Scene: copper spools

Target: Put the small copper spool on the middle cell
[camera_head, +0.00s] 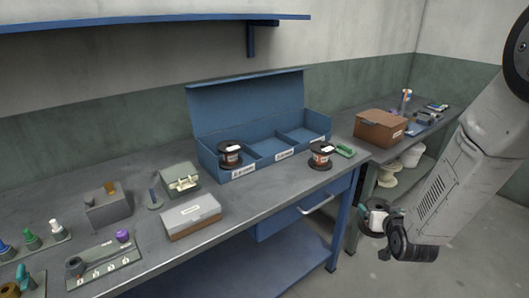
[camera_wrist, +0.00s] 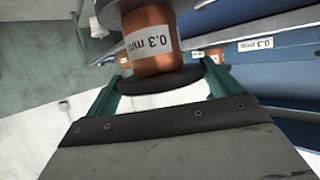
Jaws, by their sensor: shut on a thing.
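In the head view my gripper (camera_head: 372,214) is at the lower right, off the bench's right end, shut on this spool. The blue divided bin (camera_head: 243,172) stands on the bench with its lid up. Its middle cell (camera_head: 268,146) looks empty. Another copper spool (camera_head: 230,155) sits in the left cell, and one more (camera_head: 321,156) stands on the bench before the right cell.
A green item (camera_head: 345,151) lies beside the standing spool. A brown box (camera_head: 380,127) is on the farther bench. A grey-white box (camera_head: 190,216) and several small parts occupy the left bench. A blue shelf (camera_head: 130,21) hangs above. Bare bench lies before the bin.

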